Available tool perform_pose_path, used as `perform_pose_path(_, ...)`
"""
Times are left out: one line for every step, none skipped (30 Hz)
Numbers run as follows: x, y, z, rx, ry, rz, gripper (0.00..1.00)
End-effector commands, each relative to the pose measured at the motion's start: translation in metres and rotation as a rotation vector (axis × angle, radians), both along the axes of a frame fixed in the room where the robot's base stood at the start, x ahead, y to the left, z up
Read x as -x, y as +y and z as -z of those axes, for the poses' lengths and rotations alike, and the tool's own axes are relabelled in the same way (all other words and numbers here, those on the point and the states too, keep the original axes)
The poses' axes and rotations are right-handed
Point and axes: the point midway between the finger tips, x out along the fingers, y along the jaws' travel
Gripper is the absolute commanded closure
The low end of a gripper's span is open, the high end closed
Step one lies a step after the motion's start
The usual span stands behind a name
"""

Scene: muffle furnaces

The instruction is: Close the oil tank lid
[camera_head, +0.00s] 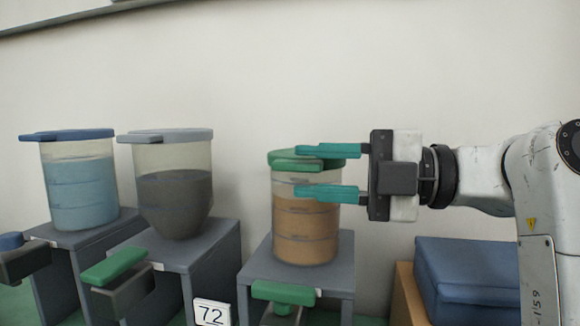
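The tank with brown contents (305,235), which I take as the oil tank, stands on a grey stand right of centre. Its green lid (290,162) is at the tank's top, partly hidden by my gripper; I cannot tell whether it is fully seated. My gripper (296,170) reaches in from the right, with its two teal fingers apart, one above the other. The upper finger overlaps the lid in the picture. The lower finger crosses in front of the tank just below its rim. Contact is not clear, and nothing shows held between the fingers.
A tank with light blue contents (80,190) and one with dark grey contents (174,203) stand left, lids on. A blue box (468,275) sits low right. Free wall space lies above the tanks.

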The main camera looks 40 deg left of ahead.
Motion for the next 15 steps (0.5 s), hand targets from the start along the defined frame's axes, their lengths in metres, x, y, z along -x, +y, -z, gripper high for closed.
perform_pose_path(-0.005,-0.007,-0.001,0.0,0.001,0.003,0.62)
perform_pose_path(-0.007,-0.01,0.0,0.001,0.001,0.002,0.62)
perform_pose_path(-0.009,-0.014,0.0,0.001,0.001,0.001,0.62)
perform_pose_path(-0.01,-0.017,0.0,0.001,0.0,0.0,0.62)
perform_pose_path(-0.012,-0.019,0.0,0.001,0.001,0.0,0.62)
perform_pose_path(-0.014,-0.022,0.0,0.0,0.0,0.001,0.62)
perform_pose_path(-0.015,-0.023,0.0,0.001,0.001,0.001,0.62)
perform_pose_path(-0.015,-0.024,0.001,0.0,0.0,0.001,0.62)
perform_pose_path(-0.016,-0.025,0.001,0.001,0.001,0.001,0.62)
perform_pose_path(-0.016,-0.026,0.001,0.001,0.001,0.0,0.62)
perform_pose_path(-0.016,-0.026,0.001,0.001,0.0,0.0,0.62)
perform_pose_path(-0.016,-0.026,0.001,0.001,0.0,0.0,0.62)
perform_pose_path(-0.016,-0.026,0.001,0.001,0.0,0.0,0.62)
perform_pose_path(-0.016,-0.026,0.001,0.001,0.0,0.0,0.62)
perform_pose_path(-0.016,-0.026,0.001,0.001,0.0,0.0,0.62)
